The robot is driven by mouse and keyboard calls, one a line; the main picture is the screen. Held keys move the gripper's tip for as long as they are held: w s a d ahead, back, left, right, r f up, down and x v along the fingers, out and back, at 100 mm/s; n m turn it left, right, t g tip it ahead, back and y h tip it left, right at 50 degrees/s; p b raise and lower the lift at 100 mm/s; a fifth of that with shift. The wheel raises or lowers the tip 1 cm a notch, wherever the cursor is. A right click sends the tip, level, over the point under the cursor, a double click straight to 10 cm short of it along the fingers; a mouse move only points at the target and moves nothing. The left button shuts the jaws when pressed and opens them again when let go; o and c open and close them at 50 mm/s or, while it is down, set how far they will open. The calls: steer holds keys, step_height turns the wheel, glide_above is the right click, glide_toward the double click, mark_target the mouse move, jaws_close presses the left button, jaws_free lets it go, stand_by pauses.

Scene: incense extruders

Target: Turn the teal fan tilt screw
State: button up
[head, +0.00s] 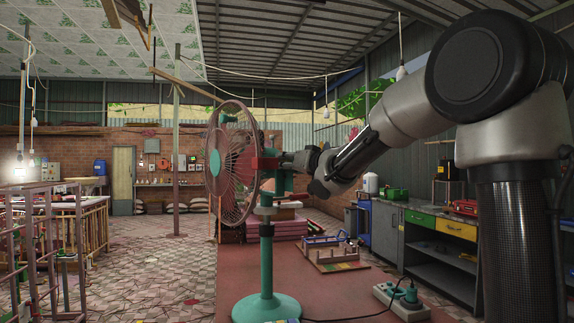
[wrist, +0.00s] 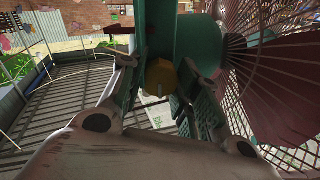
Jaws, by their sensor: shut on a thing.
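The teal fan stands on a red-brown table top, with a round teal base (head: 266,306), a teal pole and a pinkish-red wire cage (head: 232,165) facing left. My gripper (head: 291,160) reaches in from the right at the fan's neck, behind the cage. In the wrist view, the tilt screw's yellow knob (wrist: 161,77) sits against the teal neck (wrist: 160,30). My gripper (wrist: 160,84) is shut on the knob, one finger on each side. The screw itself is hidden in the head view by my gripper and the neck.
A wooden rack (head: 333,256) and a power strip (head: 402,300) with a cable lie on the table (head: 232,262) to the fan's right. A workbench (head: 432,235) with green and yellow drawers stands farther right. The fan cage is close beside my fingers.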

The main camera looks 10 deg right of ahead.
steer(key=n, duration=1.8)
steer(key=shift+n, duration=0.4)
steer(key=shift+f, duration=0.1)
stand_by(0.4)
steer(key=o, duration=1)
